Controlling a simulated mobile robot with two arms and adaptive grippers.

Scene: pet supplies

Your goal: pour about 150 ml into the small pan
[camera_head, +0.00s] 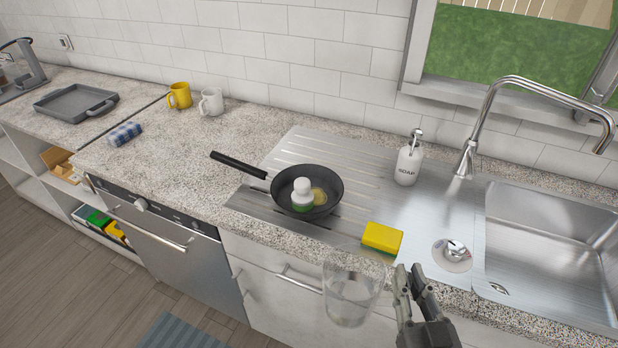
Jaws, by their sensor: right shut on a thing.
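The small black pan (334,185) sits on the sink's ribbed metal drainboard, its handle pointing to the upper left. Inside it are a small white bottle with a green band (302,192) and a yellowish round patch that I cannot identify. My right gripper (405,272) is at the bottom of the view, shut on a clear drinking glass (350,295). The glass is in front of the counter edge, below and to the right of the pan, and looks roughly upright. I cannot tell how much liquid is in it. My left gripper is not in view.
A yellow sponge (382,237) lies between pan and glass. A soap dispenser (408,163), the tap (485,115) and the sink basin (545,240) are to the right.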

